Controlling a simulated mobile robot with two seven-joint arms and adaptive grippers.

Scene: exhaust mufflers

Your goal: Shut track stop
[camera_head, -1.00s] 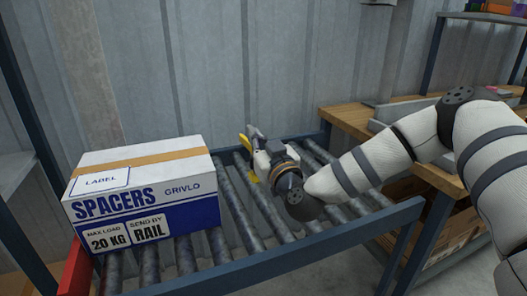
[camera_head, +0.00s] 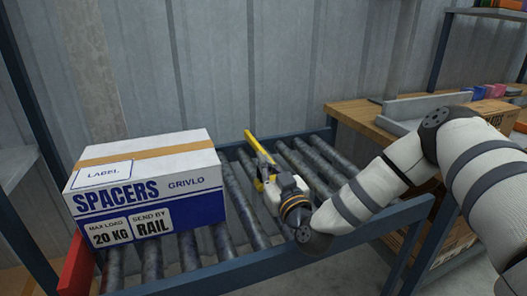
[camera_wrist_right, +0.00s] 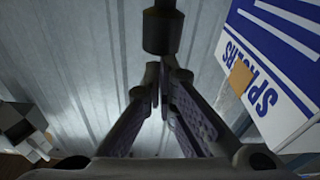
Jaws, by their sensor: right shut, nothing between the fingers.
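A yellow bar (camera_head: 254,142), which looks like the track stop, stands tilted at the back of the roller track, with a smaller yellow piece (camera_head: 259,184) below it. My right gripper (camera_head: 263,163) is shut and empty, close by the bar's lower end; I cannot tell if they touch. In the right wrist view the fingers of my right gripper (camera_wrist_right: 161,82) meet just below a dark cylinder (camera_wrist_right: 162,30), which may be part of the stop. The bar's lower part is hidden by the gripper. My left gripper is not in view.
A white and blue SPACERS box (camera_head: 150,195) sits on the rollers at the left. A red piece (camera_head: 76,268) marks the track's left end. Bare rollers (camera_head: 240,205) lie between box and gripper. A wooden bench (camera_head: 355,117) stands at the right.

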